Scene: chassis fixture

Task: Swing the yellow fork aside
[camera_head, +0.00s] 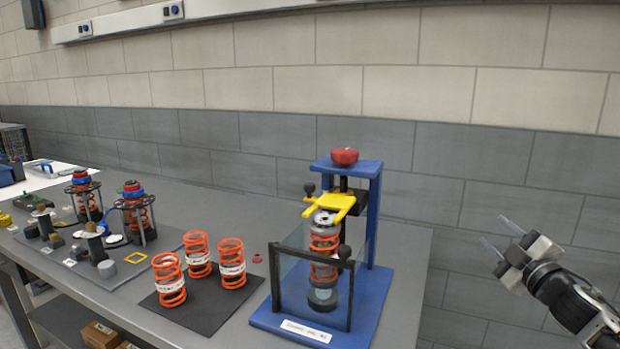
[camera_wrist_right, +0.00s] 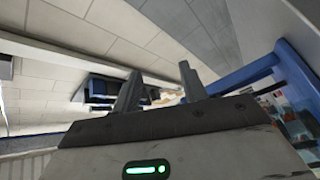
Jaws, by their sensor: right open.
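The yellow fork (camera_head: 329,204) sits on the blue fixture (camera_head: 374,224), over the top of a strut with an orange spring (camera_head: 323,243). Its prongs point to the front left. A red knob (camera_head: 344,157) tops the fixture above it. My right gripper (camera_head: 500,234) is open and empty, off the table's right edge and well to the right of the fork. In the right wrist view its two fingers (camera_wrist_right: 157,92) stand apart with nothing clearly between them. My left gripper is in neither view.
A clear guard with a dark frame (camera_head: 350,296) stands before the strut. Several orange springs (camera_head: 197,254) stand on a dark mat (camera_head: 205,310) to the left. Strut assemblies (camera_head: 135,215) stand farther left. The space between the fixture and my right gripper is clear.

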